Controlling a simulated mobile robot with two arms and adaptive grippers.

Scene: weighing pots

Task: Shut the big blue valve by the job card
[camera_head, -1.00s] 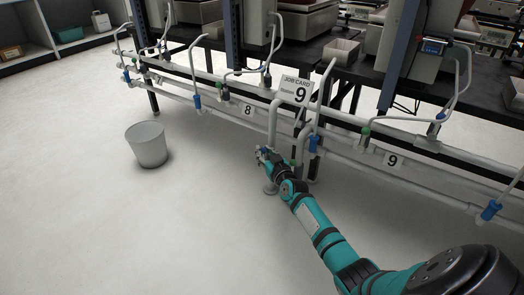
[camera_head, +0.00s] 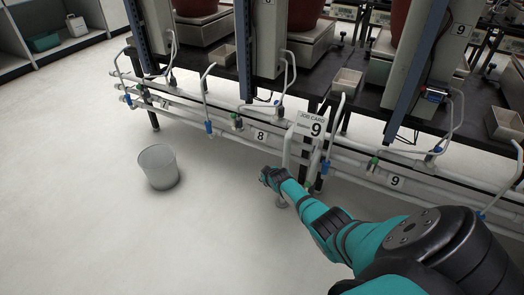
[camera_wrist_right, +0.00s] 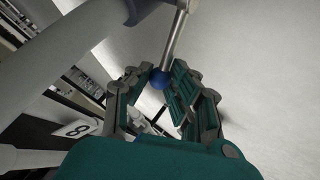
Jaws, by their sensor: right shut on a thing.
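In the right wrist view, a metal lever (camera_wrist_right: 175,40) comes down from a dark blue valve body (camera_wrist_right: 140,10) and ends in a blue ball knob (camera_wrist_right: 160,78). My right gripper (camera_wrist_right: 162,88) is shut on this knob, its fingers on both sides. In the head view, my arm hides the lever. My left gripper is out of view.
White pipes with smaller blue valves (camera_head: 209,127) run along the bench front, with number plates 7, 8 (camera_head: 260,136) and 9 (camera_head: 396,182). A light grey bucket (camera_head: 158,167) stands on the floor to the left. The floor around it is clear.

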